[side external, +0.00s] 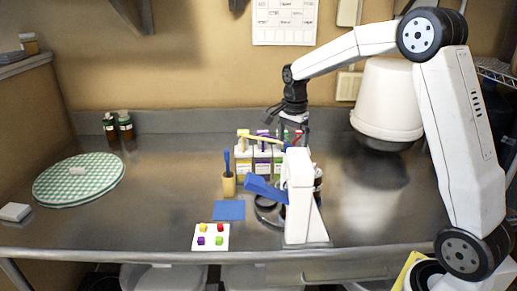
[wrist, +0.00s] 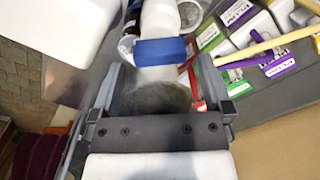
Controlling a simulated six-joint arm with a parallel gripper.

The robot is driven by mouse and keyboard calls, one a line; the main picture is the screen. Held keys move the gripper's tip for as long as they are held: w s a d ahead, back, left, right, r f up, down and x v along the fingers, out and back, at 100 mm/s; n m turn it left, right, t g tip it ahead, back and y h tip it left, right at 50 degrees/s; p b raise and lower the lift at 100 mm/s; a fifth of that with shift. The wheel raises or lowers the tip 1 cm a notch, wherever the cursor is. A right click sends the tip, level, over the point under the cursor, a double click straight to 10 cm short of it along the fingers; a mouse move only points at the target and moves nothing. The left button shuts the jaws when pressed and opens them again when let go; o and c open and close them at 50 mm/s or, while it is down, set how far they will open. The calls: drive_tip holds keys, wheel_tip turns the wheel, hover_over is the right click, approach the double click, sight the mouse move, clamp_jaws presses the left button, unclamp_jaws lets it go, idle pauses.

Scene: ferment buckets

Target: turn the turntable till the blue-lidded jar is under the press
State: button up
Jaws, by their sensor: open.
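The white press (side external: 299,195) stands near the counter's front edge, with a blue lever-like part (side external: 263,189) reaching left. A dark round piece (side external: 268,212), seemingly the turntable, shows partly behind its foot. A small jar (side external: 318,178) shows partly behind the press on the right; I cannot make out a blue lid. My gripper (side external: 288,122) is above and behind the press, pointing down. In the wrist view my gripper (wrist: 162,82) is open and empty; a blue block (wrist: 160,51) and a white rounded part lie beyond its fingers.
Labelled boxes (side external: 262,160) with coloured tops and a wooden stick stand behind the press. A yellow cup (side external: 229,185) with a blue tool, a blue mat (side external: 229,210) and a white card (side external: 211,237) with coloured cubes lie left. A white bucket (side external: 388,100) is at right.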

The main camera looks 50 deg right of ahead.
drive_tip(key=shift+r, duration=2.7)
drive_tip(key=shift+w, duration=0.1)
